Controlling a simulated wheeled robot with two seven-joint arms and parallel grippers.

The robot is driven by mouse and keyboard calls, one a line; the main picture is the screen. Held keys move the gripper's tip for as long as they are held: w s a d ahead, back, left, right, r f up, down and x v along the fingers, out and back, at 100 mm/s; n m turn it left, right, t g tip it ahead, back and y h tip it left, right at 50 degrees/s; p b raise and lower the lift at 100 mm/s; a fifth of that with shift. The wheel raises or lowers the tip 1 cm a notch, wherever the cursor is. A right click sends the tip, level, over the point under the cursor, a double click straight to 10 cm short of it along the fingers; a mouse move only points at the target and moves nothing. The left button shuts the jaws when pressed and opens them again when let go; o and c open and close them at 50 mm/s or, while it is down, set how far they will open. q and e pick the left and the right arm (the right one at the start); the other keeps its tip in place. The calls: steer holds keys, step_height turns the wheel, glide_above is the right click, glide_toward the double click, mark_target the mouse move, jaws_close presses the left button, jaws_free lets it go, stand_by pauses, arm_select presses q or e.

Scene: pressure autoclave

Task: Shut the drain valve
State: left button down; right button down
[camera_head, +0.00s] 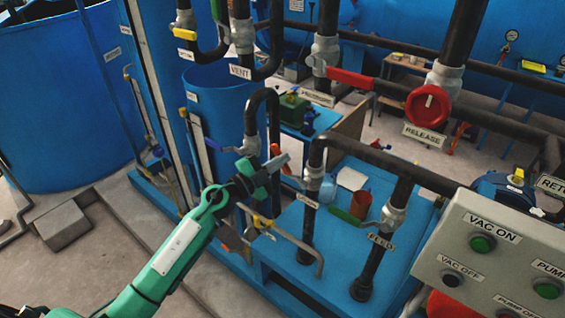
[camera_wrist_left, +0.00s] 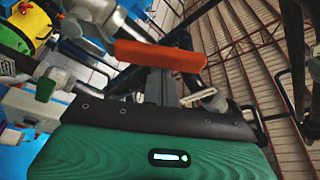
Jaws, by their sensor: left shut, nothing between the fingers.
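A valve with an orange lever (camera_head: 276,151) sits on the dark pipe in the middle of the head view. I cannot read a drain label on it. My left gripper (camera_head: 274,164) is shut and empty, right at this lever. In the left wrist view the orange lever (camera_wrist_left: 160,55) lies across the tips of my closed fingers (camera_wrist_left: 160,85). I cannot tell whether they touch it. The metal valve body (camera_head: 250,146) is just left of the lever. My right gripper is not in view.
A green-handled valve (camera_head: 345,215) by the FEED label (camera_head: 380,241) is to the right. A red-handled valve (camera_head: 350,78) and the red RELEASE wheel (camera_head: 428,105) are above. The grey button panel (camera_head: 490,255) fills the lower right. Dark pipes crowd the arm closely.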

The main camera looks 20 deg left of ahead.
arm_select(q)
steer(key=shift+a, duration=0.1)
stand_by(0.3)
steer(key=w+a+f+n+t+y+b, duration=0.1)
steer(key=a+f+n+t+y, duration=0.3)
steer(key=f+n, duration=0.4)
steer(key=shift+w+a+n+b, duration=0.45)
steer(key=shift+a+n, duration=0.3)
steer(key=shift+n, duration=2.65)
steer(key=shift+f+y, duration=0.2)
steer(key=shift+y, duration=0.2)
